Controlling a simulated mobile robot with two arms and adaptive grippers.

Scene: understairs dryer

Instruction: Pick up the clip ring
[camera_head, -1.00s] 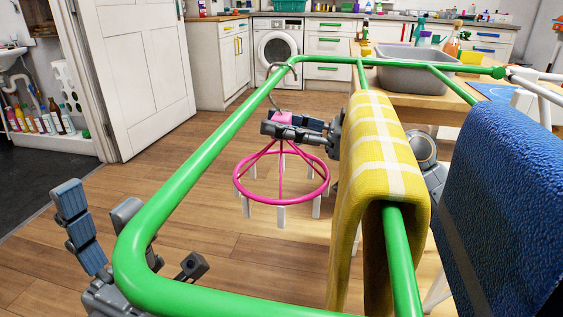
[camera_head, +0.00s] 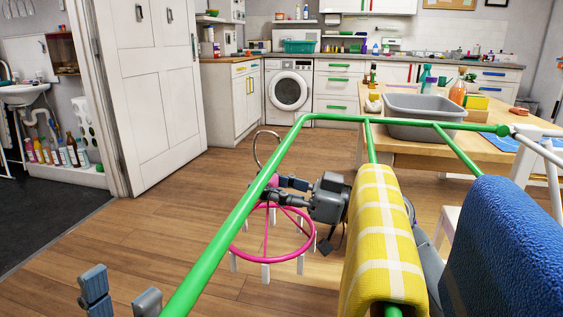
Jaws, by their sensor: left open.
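The clip ring is a pink hoop (camera_head: 306,257) with spokes, a pink hub, white clips hanging below and a grey hook on top. It hangs in the air, behind the green rail. My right gripper (camera_head: 278,187) reaches in from behind the yellow towel, with its fingers closed around the clip ring's hub. The green rail hides part of the hub and hoop. My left gripper (camera_head: 121,283) is at the bottom left edge, open and empty, well apart from the ring. Only its finger ends show.
A green-railed rack (camera_head: 222,226) crosses the foreground, carrying a yellow checked towel (camera_head: 377,235) and a blue towel (camera_head: 505,250). A wooden table (camera_head: 430,150) with a grey basin (camera_head: 425,128) stands behind at right. A washing machine (camera_head: 290,92) is at the back. Wooden floor (camera_head: 165,225) is clear at left.

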